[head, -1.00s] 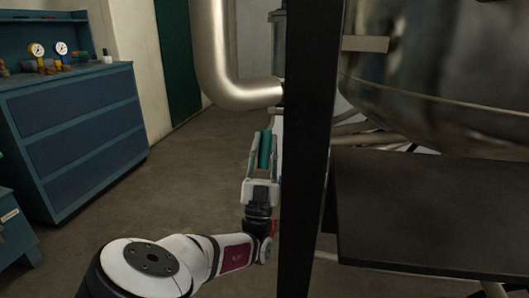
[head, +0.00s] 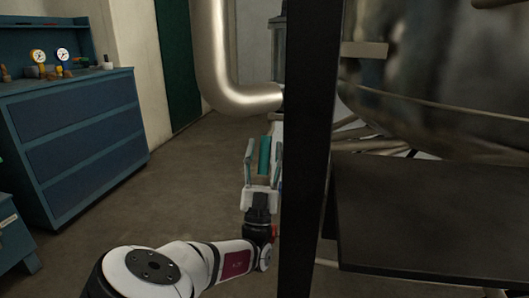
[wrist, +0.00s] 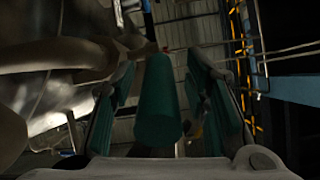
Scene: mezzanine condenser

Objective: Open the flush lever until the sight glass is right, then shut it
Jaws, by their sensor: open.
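A teal cylindrical handle, which looks like the flush lever (head: 265,156), stands roughly upright beside the dark post in the head view. My gripper (head: 264,147) is open, with one finger on each side of the handle. In the wrist view the handle (wrist: 158,98) shows between the two green-padded fingers, with a visible gap on both sides. The handle's pivot is hidden. I cannot make out a sight glass in either view.
A dark upright post (head: 305,150) stands right of my gripper and hides part of the scene. A thick bent pipe (head: 235,95) hangs behind it. A large metal vessel (head: 440,80) is above a dark panel (head: 430,215). A blue cabinet (head: 80,140) stands left, with open floor between.

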